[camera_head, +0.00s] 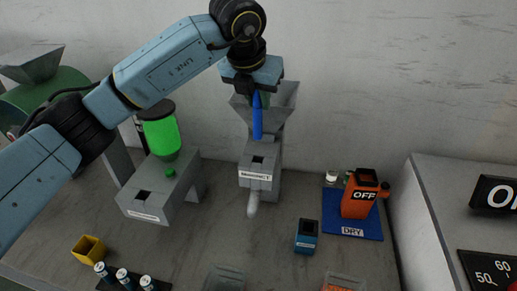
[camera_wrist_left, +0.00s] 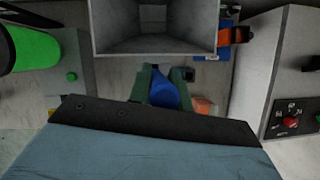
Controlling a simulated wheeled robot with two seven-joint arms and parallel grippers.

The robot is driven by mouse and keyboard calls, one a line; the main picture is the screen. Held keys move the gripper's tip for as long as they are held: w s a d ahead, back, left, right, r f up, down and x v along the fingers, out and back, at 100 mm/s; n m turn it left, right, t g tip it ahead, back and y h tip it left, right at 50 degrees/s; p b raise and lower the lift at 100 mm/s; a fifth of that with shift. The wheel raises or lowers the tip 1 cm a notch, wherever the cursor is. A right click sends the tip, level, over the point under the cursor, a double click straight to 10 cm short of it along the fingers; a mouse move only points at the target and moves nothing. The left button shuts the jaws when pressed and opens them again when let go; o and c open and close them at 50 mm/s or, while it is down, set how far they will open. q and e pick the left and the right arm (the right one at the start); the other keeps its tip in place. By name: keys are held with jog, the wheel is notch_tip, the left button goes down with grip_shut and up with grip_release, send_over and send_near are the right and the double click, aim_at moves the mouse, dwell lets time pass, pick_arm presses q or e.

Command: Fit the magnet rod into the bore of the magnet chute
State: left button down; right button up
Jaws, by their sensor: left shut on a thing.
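My left gripper (camera_head: 261,97) is shut on a blue rod (camera_head: 257,118), which I take to be the magnet rod. The rod hangs roughly upright, its lower end above the grey chute (camera_head: 258,176) with a dark square opening in its top and a label on its front. The rod and chute look apart, but their depth gap is hard to tell. In the left wrist view the rod (camera_wrist_left: 164,94) sits between the two dark green fingers (camera_wrist_left: 162,82); its lower end and the bore are hidden there. My right gripper is not in view.
A grey hopper (camera_head: 284,98) rises behind the chute, close to the gripper. Left stands a grey machine (camera_head: 160,193) with a green canister (camera_head: 162,136). Right are a small blue box (camera_head: 306,238) and an orange container (camera_head: 358,197) on a blue mat. A yellow cup (camera_head: 89,249) stands front left.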

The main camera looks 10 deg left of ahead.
aim_at(257, 139)
pick_arm(q)
notch_tip(257, 139, down, 12)
jog(key=shift+f+p, duration=0.1)
jog(key=shift+p, duration=0.9)
jog(key=shift+f, duration=0.25)
jog(key=shift+f, duration=0.2)
jog(key=c, duration=1.3)
grip_release()
jog(key=shift+r, duration=0.15)
